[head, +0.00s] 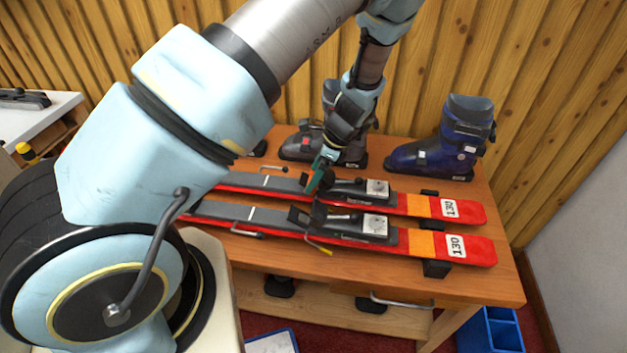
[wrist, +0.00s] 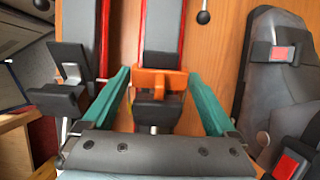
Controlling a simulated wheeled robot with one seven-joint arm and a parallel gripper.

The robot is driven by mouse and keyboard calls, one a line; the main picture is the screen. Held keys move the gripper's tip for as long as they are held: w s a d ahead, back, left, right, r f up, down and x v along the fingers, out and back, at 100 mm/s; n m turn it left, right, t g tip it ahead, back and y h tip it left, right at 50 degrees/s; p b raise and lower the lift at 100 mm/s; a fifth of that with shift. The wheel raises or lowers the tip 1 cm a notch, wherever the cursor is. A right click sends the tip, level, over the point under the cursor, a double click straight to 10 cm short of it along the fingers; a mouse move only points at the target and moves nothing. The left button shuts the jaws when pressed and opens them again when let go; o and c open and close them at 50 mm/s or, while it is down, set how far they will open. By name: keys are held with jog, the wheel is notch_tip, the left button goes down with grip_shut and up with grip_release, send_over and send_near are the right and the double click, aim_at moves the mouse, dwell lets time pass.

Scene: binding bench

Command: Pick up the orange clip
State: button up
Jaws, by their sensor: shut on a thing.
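The orange clip (wrist: 160,80) shows in the wrist view, between the teal fingertips of my gripper (wrist: 158,75). My gripper is shut on it, with one finger at each side. The clip lies over the dark binding part of a ski. In the head view my gripper (head: 320,178) is low over the far ski (head: 415,205), by its binding. The clip cannot be made out there, and I cannot tell whether it still touches the binding.
The near ski (head: 420,245) lies parallel on the wooden bench (head: 505,285). A grey boot (head: 300,148) stands behind my gripper and a blue boot (head: 430,155) at the back right. A yellow-tipped tool (head: 320,246) is at the near ski. A blue crate (head: 490,335) is on the floor.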

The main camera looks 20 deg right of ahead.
jog(key=c, duration=0.5)
jog(key=shift+o, duration=0.2)
jog(key=shift+r, duration=0.15)
notch_tip(320, 180, up, 10)
jog(key=b, duration=0.3)
jog(key=shift+f, duration=0.2)
jog(key=shift+r, duration=0.3)
jog(key=shift+r+p, duration=0.8)
jog(key=shift+p, duration=0.25)
